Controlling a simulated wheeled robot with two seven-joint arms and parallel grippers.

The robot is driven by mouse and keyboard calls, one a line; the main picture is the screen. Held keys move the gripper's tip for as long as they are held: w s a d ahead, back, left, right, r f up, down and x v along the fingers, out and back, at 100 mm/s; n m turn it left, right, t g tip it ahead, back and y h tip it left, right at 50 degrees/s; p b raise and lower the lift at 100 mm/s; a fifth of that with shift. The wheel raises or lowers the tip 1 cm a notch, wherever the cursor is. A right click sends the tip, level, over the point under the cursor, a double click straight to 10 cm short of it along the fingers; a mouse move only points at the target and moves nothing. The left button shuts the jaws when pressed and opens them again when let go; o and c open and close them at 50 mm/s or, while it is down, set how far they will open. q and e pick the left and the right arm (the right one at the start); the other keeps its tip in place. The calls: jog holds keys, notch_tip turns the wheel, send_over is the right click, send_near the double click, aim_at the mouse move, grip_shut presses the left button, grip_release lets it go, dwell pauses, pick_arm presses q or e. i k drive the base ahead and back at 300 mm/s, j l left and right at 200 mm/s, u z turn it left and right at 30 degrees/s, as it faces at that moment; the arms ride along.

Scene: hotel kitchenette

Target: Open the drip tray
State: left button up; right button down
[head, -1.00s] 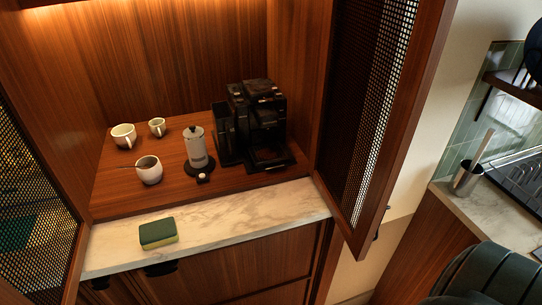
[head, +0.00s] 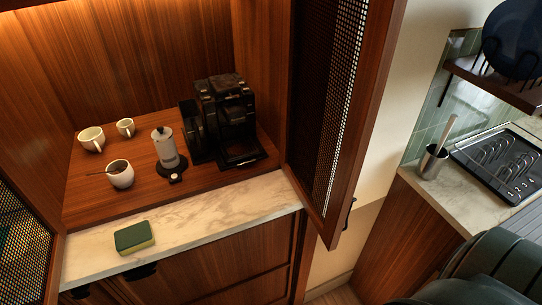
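The black coffee machine (head: 222,105) stands at the right of the wooden cabinet shelf, upright. Its drip tray (head: 243,160) is the low dark part at the machine's front, close to the marble edge. The dark surfaces blend, so I cannot tell how far the tray is out. Neither of my grippers shows in the head view.
A grey moka pot (head: 165,146) stands left of the machine. Several white cups (head: 91,139) are further left. A green-yellow sponge (head: 134,238) lies on the marble ledge (head: 200,218). The open mesh door (head: 345,130) borders the right side.

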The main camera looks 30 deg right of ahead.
aim_at(244, 150)
jog(key=l+z, duration=0.15)
jog(key=z, duration=0.55)
jog(key=k, duration=0.05)
